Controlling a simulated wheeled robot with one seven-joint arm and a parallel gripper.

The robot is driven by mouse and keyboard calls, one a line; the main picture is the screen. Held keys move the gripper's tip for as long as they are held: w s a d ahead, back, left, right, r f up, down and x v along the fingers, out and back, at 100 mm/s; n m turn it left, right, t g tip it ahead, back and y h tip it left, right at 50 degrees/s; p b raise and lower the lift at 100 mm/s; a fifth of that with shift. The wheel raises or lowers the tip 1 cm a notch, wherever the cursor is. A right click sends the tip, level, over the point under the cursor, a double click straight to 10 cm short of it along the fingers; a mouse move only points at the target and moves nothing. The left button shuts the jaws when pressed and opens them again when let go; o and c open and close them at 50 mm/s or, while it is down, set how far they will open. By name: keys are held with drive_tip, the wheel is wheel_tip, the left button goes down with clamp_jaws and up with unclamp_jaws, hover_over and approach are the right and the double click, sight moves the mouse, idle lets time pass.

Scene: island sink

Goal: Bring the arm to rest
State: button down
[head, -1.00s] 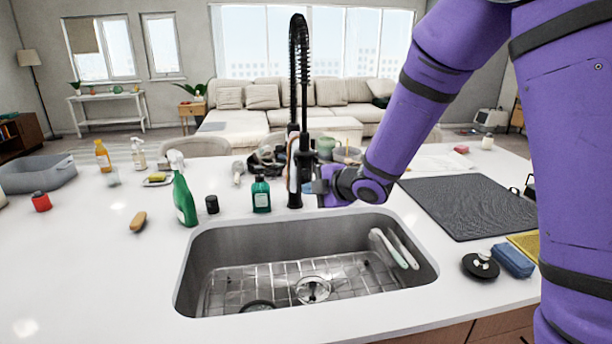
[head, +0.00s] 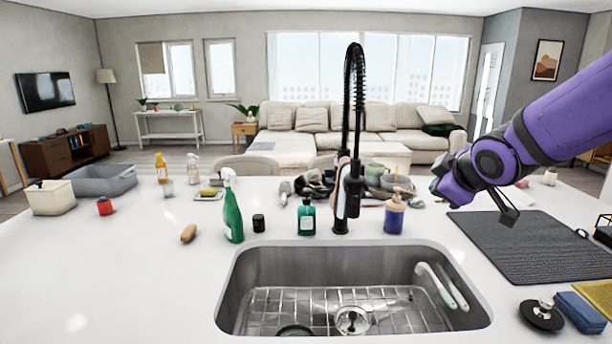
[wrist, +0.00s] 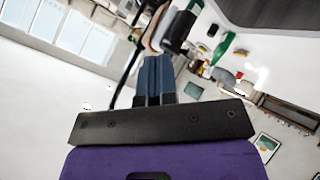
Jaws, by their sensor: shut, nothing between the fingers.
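My purple arm comes in from the right in the head view, clear above the counter. My gripper (head: 437,186) is at its left end, above the far edge of the dark drying mat (head: 535,245) and to the right of the black faucet (head: 353,130). In the wrist view, the blue fingers of my gripper (wrist: 156,64) are together with nothing between them. That view is tilted; part of the faucet shows beyond the fingertips.
The sink (head: 260,265) is in front of the faucet. A blue soap dispenser (head: 393,216) stands between faucet and gripper. A green spray bottle (head: 232,212) and a teal bottle (head: 306,218) stand left of the faucet. The counter's left front is clear.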

drive_tip(key=s+d+r+m+g, duration=0.1)
drive_tip(key=s+m, duration=0.4)
drive_tip(key=s, duration=0.7)
drive_tip(key=s+d+r+m+g+h, duration=0.1)
drive_tip(key=s+d+r+m+g, duration=0.1)
drive_tip(key=s, duration=1)
drive_tip(key=d+m+g, duration=0.1)
drive_tip(key=m+g, duration=0.1)
drive_tip(key=m, duration=0.1)
drive_tip(key=shift+s+r+m, duration=0.2)
drive_tip(key=shift+r+m, duration=0.1)
drive_tip(key=shift+m, duration=0.1)
